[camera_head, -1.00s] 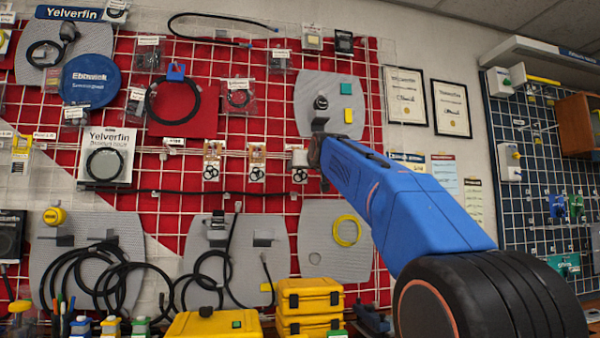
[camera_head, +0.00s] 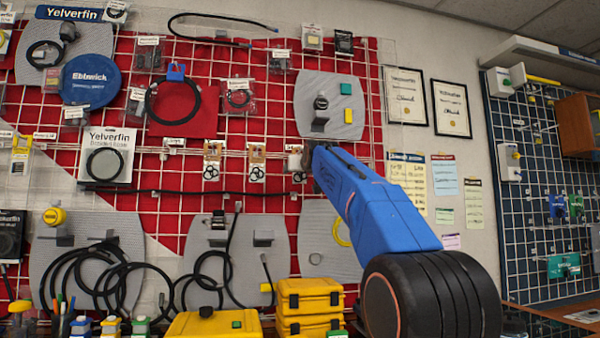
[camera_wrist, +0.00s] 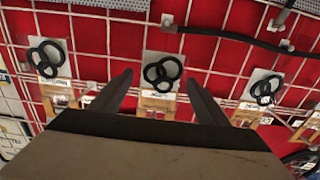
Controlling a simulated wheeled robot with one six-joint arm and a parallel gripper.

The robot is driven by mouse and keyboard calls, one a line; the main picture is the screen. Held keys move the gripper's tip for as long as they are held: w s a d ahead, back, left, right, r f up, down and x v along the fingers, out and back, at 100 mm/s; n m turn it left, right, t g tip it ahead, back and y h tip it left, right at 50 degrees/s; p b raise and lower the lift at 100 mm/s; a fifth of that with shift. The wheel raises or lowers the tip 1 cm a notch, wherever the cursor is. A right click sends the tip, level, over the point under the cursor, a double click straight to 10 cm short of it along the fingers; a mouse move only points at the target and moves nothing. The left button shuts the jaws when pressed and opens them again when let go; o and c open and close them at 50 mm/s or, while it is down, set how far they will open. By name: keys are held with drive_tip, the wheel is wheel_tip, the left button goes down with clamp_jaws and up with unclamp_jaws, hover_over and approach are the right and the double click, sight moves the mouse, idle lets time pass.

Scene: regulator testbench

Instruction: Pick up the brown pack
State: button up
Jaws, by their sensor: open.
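Several small clear packs with brown tops and black rings hang in a row on the red panel. In the head view they include a left pack (camera_head: 212,162) and a middle pack (camera_head: 257,164). Another pack (camera_head: 297,163) is partly hidden by my gripper (camera_head: 309,158). In the wrist view, a brown-topped pack (camera_wrist: 162,72) shows between the open fingers of my gripper (camera_wrist: 158,77). One pack hangs to its left (camera_wrist: 48,60) and another to its right (camera_wrist: 264,90). No contact is visible. I cannot tell which one is meant.
A white wire grid (camera_head: 330,185) covers the red panel. A black cable (camera_head: 190,192) runs just below the packs. Yellow cases (camera_head: 308,300) stand at the bottom. A grey board (camera_head: 333,100) hangs above my gripper.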

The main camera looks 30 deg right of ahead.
drive_tip(key=c, duration=1.1)
drive_tip(key=shift+r, duration=0.1)
drive_tip(key=shift+r, duration=0.65)
drive_tip(key=v, duration=1.8)
drive_tip(key=shift+r, duration=0.1)
